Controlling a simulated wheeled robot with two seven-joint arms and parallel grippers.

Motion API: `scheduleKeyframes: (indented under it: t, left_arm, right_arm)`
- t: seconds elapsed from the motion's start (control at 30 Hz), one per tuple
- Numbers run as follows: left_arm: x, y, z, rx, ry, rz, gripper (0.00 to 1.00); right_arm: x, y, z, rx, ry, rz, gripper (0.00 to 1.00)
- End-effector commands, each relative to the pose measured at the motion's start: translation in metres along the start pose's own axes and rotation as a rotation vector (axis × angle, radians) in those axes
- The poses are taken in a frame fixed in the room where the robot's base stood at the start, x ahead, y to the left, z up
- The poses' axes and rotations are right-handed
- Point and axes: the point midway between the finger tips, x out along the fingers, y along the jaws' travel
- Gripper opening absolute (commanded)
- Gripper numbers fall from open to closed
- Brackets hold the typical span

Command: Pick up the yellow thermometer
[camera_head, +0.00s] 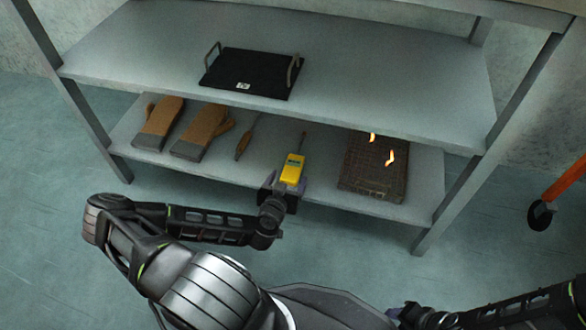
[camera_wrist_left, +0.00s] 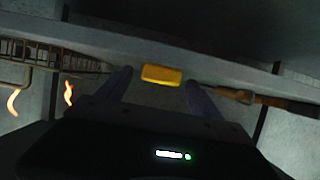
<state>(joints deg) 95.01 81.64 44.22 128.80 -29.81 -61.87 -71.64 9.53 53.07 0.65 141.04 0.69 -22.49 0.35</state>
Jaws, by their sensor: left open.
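The yellow thermometer (camera_head: 292,169) lies on the lower shelf of the rack, near its front edge, with its thin probe pointing to the back. My left gripper (camera_head: 286,186) is at the shelf's front edge, right at the near end of the thermometer. In the left wrist view the thermometer (camera_wrist_left: 161,75) shows as a yellow block ahead, between the two open fingers (camera_wrist_left: 158,85). I cannot tell whether the fingers touch it. My right arm shows at the bottom right of the head view, but its gripper fingers are not visible.
On the lower shelf (camera_head: 262,150), two brown gloves (camera_head: 203,132) and a brown-handled tool (camera_head: 246,138) lie left of the thermometer. A mesh basket (camera_head: 372,172) with small flames stands right. The upper shelf (camera_head: 390,95), holding a black tray (camera_head: 250,73), is overhead.

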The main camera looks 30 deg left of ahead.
Motion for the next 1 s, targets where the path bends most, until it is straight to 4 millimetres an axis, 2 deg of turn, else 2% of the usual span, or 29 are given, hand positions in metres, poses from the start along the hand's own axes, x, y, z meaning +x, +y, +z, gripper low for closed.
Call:
scheduleKeyframes:
  t: [0.33,1.0]
  left_arm:
    - [-0.0003,0.0,0.0001,0.0,0.0,0.0,0.75]
    - [-0.0003,-0.0001,0.0001,0.0,0.0,0.0,0.21]
  right_arm:
    - [0.0001,0.0001,0.0004,0.0,-0.001,0.0,0.36]
    - [0.0001,0.0001,0.0005,0.0,-0.001,0.0,0.36]
